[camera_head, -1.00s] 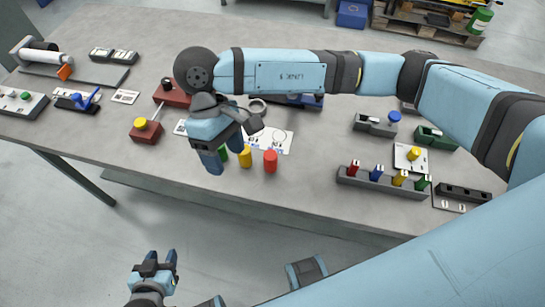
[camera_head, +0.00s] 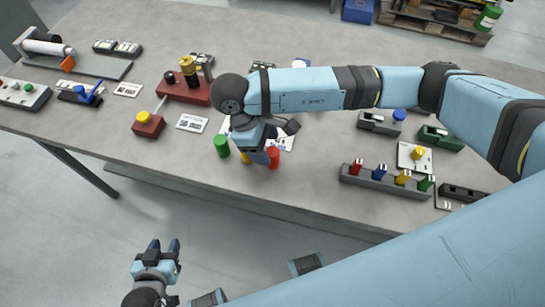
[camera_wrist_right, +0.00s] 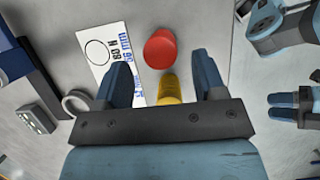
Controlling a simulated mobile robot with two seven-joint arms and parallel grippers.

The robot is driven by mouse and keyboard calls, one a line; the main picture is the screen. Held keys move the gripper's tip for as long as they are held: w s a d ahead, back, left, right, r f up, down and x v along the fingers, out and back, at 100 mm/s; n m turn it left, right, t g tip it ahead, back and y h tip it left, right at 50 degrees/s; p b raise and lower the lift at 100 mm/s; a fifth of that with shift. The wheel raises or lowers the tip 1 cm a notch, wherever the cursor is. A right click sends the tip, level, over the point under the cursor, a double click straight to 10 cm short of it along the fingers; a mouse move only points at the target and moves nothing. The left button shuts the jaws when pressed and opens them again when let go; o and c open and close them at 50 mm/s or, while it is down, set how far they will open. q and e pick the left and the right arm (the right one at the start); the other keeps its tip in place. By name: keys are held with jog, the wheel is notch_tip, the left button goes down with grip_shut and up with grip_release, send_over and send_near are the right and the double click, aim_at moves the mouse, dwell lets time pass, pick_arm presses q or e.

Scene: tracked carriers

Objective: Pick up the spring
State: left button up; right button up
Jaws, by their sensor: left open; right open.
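No coil is clearly visible, so I cannot tell for sure which thing is the spring. A green cylinder (camera_head: 222,146), a yellow cylinder (camera_head: 245,157) and a red cylinder (camera_head: 273,158) stand near the table's front edge. My right gripper (camera_head: 259,158) is open over the yellow and red ones and partly hides them. In the right wrist view the yellow cylinder (camera_wrist_right: 169,90) lies between the open fingers (camera_wrist_right: 165,72), and the red cylinder (camera_wrist_right: 160,48) is just beyond them. My left gripper (camera_head: 164,245) is open and empty, off the table's front edge.
A printed card with a circle (camera_wrist_right: 104,52) lies beside the cylinders, with a grey ring (camera_wrist_right: 77,102) near it. A red fixture (camera_head: 184,93) stands behind left. A grey rack (camera_head: 385,182) with coloured pegs stands to the right. Table front left is clear.

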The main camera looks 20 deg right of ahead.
aim_at(269, 150)
jog(key=shift+p+x, duration=0.3)
jog(key=shift+x, duration=1.7)
jog(key=shift+a, duration=0.1)
jog(key=c, duration=1)
jog(key=shift+c, duration=0.2)
jog(key=shift+r, duration=0.2)
